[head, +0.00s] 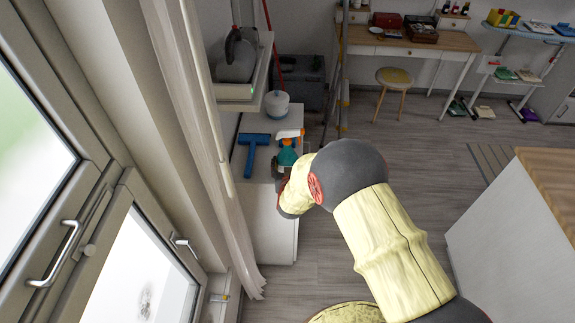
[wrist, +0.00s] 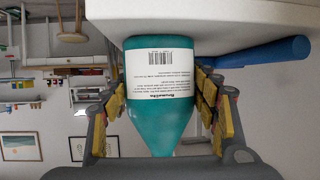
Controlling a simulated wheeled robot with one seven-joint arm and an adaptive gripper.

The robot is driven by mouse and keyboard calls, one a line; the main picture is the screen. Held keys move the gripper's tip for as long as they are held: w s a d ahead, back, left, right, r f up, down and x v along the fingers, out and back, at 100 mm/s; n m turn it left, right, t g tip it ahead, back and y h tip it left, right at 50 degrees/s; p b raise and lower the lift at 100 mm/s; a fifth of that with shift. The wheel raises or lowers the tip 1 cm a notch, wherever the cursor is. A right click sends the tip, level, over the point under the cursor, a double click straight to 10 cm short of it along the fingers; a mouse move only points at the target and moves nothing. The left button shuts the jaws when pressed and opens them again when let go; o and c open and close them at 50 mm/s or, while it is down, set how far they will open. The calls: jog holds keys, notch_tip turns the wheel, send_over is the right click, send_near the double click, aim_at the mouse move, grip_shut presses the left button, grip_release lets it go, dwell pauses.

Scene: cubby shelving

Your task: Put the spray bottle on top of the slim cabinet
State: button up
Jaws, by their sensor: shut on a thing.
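The spray bottle (head: 287,156) is teal with an orange and white spray head. In the head view it stands at the right side of the slim cabinet's white top (head: 262,178). In the wrist view, which is upside down, the teal bottle (wrist: 150,122) has a white label, and its base meets or almost meets the white surface (wrist: 215,18). I cannot tell if it bears weight there. My gripper (wrist: 158,98) has its yellow-padded fingers on both sides of the bottle, shut on it. In the head view my wrist hides most of the gripper (head: 282,172).
A blue squeegee-like tool (head: 251,150) lies on the cabinet top left of the bottle. A white and blue tub (head: 276,103) stands behind. A wall shelf (head: 250,92) with a grey item overhangs at upper left. A curtain (head: 205,120) and window border the left. Front cabinet top is bare.

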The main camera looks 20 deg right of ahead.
jog(key=shift+r, duration=0.1)
jog(key=o, duration=1.2)
jog(key=shift+f, duration=0.2)
jog(key=o, duration=0.5)
jog(key=shift+r, duration=0.15)
